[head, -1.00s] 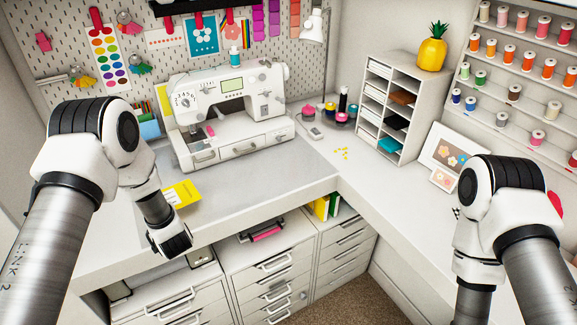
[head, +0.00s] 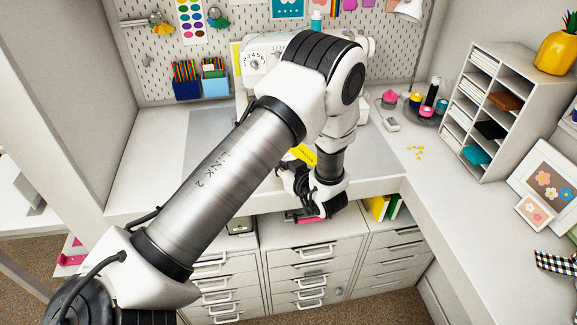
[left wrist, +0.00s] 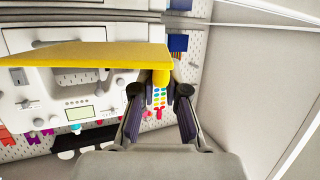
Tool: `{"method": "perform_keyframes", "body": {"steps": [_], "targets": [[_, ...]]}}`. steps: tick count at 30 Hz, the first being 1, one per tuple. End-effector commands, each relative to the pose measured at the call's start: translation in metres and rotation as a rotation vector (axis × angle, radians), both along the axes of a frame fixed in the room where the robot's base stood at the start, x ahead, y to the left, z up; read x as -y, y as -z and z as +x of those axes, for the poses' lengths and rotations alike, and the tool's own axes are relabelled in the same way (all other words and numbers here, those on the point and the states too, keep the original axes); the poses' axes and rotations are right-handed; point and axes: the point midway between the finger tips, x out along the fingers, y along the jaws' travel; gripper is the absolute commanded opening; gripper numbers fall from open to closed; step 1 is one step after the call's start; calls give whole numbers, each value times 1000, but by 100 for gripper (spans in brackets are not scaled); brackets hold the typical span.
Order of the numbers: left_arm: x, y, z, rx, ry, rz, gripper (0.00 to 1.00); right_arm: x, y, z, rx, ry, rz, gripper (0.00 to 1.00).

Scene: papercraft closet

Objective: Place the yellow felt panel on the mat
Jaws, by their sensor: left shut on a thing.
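The yellow felt panel (head: 304,154) shows in part beside my left gripper (head: 292,182), above the desk's front edge; my arm hides the rest. In the left wrist view the panel (left wrist: 90,56) extends left, seen at a shallow angle, with its near end by the fingertips of my left gripper (left wrist: 160,90). That gripper is shut on the panel. The grey mat (head: 208,138) lies flat on the desk in front of the sewing machine, partly behind my arm. My right gripper is in neither current view.
The white sewing machine (head: 262,52) stands behind the mat, partly hidden. Pencil holders (head: 186,88) are at the back left. A cubby shelf (head: 505,110) and framed pictures (head: 548,185) stand on the right. Drawers (head: 315,262) are below the desk. The desk left of the mat is clear.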

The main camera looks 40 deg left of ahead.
Motion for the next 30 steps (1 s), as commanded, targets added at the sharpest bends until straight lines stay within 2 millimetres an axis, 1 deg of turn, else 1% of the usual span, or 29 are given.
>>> {"method": "perform_keyframes", "body": {"steps": [1, 3, 6, 8, 12, 14, 19, 22, 23, 24, 25, 30], "targets": [[-8, 6, 12, 6, -5, -2, 0, 0, 8, 0, 0, 0, 0, 40], [-15, 7, 26, 3, -3, -2, 0, 0, 12, 0, 0, 0, 0, 40], [-21, 8, 36, 1, 0, -1, 0, 0, 15, 0, 0, 0, 0, 40], [-22, 15, 38, -2, 1, 0, 0, 0, 21, 0, 0, 0, 0, 40], [-22, 41, 37, -3, 1, 0, 0, 0, 41, 0, 0, 0, 0, 40], [-21, 43, 38, -2, 2, 0, 0, 0, 42, -1, -1, 0, 0, 40], [-21, 39, 37, -2, 2, 0, 0, 0, 38, 0, 0, 0, 0, 40], [-21, 42, 37, -2, 2, 0, 0, 0, 40, 0, 0, 0, 0, 40], [-21, 42, 37, -2, 2, 0, 20, 0, 39, 0, 0, 0, 0, 40], [-21, 41, 37, -1, 1, -1, 34, 0, 39, 0, 0, 0, 0, 40], [-21, 41, 37, -1, 1, -1, 38, 0, 39, 0, 0, 0, 0, 40], [-21, 41, 37, -1, 1, -1, 38, 0, 39, 0, 0, 0, 0, 40]]}}
